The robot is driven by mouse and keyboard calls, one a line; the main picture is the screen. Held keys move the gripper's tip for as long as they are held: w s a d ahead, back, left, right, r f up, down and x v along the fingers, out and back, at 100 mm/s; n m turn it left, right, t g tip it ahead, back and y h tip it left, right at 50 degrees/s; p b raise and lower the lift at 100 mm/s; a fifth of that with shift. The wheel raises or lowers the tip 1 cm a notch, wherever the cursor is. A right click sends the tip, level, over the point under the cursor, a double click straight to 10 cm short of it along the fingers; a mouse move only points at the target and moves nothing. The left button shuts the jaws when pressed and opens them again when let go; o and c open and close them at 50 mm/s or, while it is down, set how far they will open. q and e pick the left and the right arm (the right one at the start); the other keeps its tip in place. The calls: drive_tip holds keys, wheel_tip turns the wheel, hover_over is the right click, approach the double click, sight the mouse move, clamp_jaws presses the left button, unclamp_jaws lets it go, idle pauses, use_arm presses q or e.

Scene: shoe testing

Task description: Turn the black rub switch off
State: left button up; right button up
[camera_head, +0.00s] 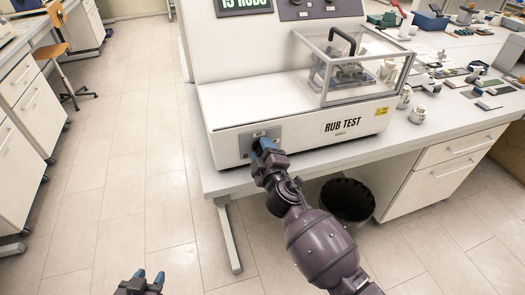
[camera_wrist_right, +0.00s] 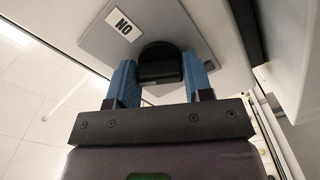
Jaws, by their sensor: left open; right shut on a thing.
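The black rub switch (camera_wrist_right: 160,62) is a dark rounded knob on a grey plate (camera_wrist_right: 188,25); the plate also shows at the front left of the white rub test machine (camera_head: 300,130). My right gripper (camera_wrist_right: 159,80) has its blue fingers on both sides of the knob and is shut on it. In the head view my right gripper (camera_head: 262,147) hides most of the knob. A label (camera_wrist_right: 124,22) beside the knob looks like ON seen upside down. My left gripper (camera_head: 148,277) is open and empty, low in the head view, away from the machine.
The machine stands on a white bench (camera_head: 225,185) with a clear box (camera_head: 352,65) on it. A black bin (camera_head: 348,200) is below. White cups (camera_head: 418,115) and small parts lie to the right. Open floor (camera_head: 130,170) lies to the left.

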drive_tip(key=n, duration=0.5)
drive_tip(key=shift+n, duration=0.3)
idle(0.4)
drive_tip(key=o, duration=0.9)
drive_tip(key=v, duration=1.1)
drive_tip(key=shift+w, duration=0.1)
